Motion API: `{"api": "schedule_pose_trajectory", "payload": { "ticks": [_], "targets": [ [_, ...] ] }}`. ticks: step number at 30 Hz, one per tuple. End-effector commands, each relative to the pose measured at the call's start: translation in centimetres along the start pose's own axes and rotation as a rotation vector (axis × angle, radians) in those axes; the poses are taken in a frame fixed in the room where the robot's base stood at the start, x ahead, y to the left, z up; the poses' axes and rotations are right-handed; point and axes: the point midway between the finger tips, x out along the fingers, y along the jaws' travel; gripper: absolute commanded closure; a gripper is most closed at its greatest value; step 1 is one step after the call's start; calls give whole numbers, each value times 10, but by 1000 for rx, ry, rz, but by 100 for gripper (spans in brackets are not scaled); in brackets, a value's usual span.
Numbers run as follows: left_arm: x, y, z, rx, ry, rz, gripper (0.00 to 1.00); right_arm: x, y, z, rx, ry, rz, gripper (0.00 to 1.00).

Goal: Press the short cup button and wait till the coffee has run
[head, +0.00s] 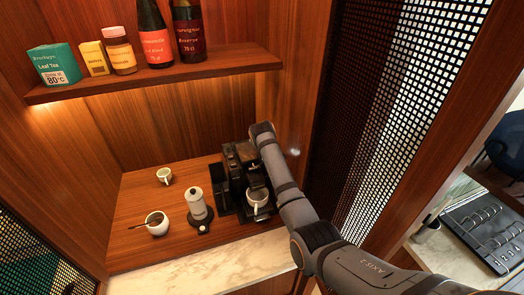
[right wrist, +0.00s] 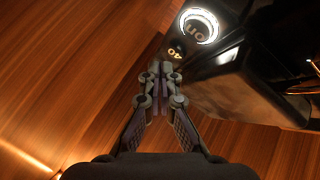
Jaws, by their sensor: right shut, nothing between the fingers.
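The black coffee machine (head: 232,160) stands at the right of the wooden counter, partly hidden by my right arm. A white cup (head: 258,199) sits under its spout; I cannot see whether it holds coffee. In the right wrist view, the machine (right wrist: 240,85) has a large button (right wrist: 200,25) with a bright white ring. A smaller dark button (right wrist: 176,51) marked "40" is beside it. My right gripper (right wrist: 162,66) is shut and empty, its tips right by the small button; I cannot tell if they touch. The head view hides these fingers. My left gripper is out of view.
A white grinder-like cylinder (head: 196,203), a white bowl with a spoon (head: 156,222) and another white cup (head: 164,176) stand left of the machine. A shelf (head: 200,75) with bottles and tea boxes hangs above. A perforated panel (head: 370,110) borders the right side.

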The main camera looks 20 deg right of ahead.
Motion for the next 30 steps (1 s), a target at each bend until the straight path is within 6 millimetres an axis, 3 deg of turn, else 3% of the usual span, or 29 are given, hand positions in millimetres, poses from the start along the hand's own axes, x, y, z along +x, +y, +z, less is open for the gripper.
{"api": "schedule_pose_trajectory", "payload": {
  "ticks": [30],
  "targets": [
    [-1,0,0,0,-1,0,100,7,-5,5,0,0,0,100]
  ]
}}
